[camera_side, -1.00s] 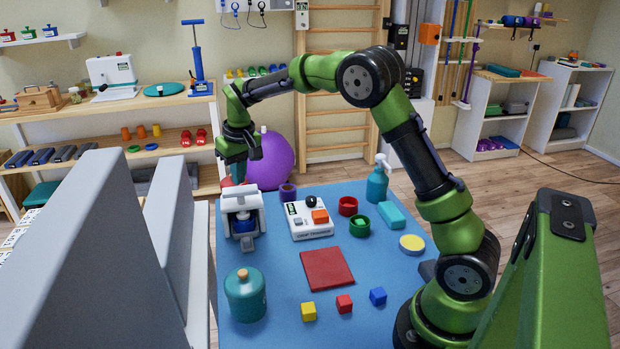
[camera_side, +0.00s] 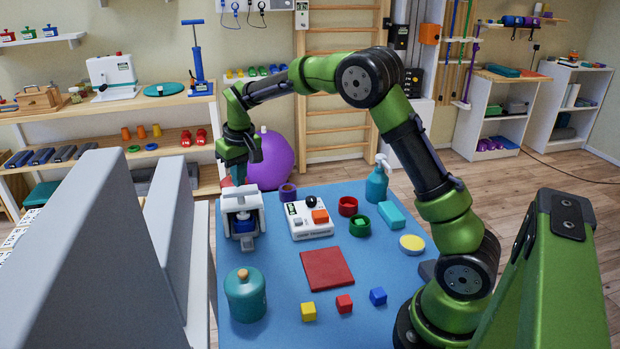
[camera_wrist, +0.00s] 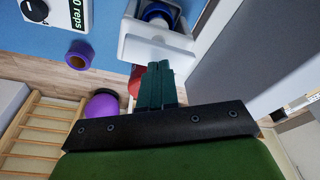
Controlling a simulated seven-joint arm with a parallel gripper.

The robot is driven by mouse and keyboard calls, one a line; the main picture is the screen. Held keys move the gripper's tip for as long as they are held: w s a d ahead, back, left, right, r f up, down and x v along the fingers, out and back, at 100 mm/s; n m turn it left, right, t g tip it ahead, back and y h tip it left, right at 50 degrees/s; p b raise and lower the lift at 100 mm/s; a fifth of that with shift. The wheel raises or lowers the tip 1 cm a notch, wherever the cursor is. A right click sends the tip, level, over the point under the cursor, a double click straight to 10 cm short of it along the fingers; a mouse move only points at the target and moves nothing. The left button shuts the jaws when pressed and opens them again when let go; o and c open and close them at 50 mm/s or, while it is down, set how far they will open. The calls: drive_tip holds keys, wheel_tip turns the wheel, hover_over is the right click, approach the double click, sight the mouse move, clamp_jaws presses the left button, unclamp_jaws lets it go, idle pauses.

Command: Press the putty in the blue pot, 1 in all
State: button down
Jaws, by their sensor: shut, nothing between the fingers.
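A white press-like stand (camera_side: 229,198) is at the far left of the blue mat. A blue pot (camera_side: 243,226) sits inside it, partly hidden by the white frame. The pot's blue edge also shows inside the white stand in the wrist view (camera_wrist: 155,11).
A box with an orange button (camera_side: 310,228) stands right of the stand, with purple (camera_side: 287,193), red (camera_side: 348,206) and green (camera_side: 359,226) rings nearby. A teal jar (camera_side: 245,295), red square (camera_side: 327,269) and small cubes lie nearer. Grey panels (camera_side: 160,230) rise at left.

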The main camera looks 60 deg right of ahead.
drive_tip(key=shift+s+x, duration=0.15)
drive_tip(key=shift+x, duration=0.65)
drive_tip(key=shift+s+x, duration=0.15)
drive_tip(key=shift+x, duration=0.6)
drive_tip(key=shift+a+f, duration=0.1)
drive_tip(key=shift+w+v, duration=0.2)
drive_tip(key=shift+v, duration=0.75)
drive_tip(key=shift+w+v, duration=0.2)
drive_tip(key=shift+v, duration=0.7)
drive_tip(key=w+v, duration=0.1)
drive_tip(key=v, duration=0.5)
drive_tip(key=shift+d, duration=0.25)
drive_tip(key=shift+w, duration=0.15)
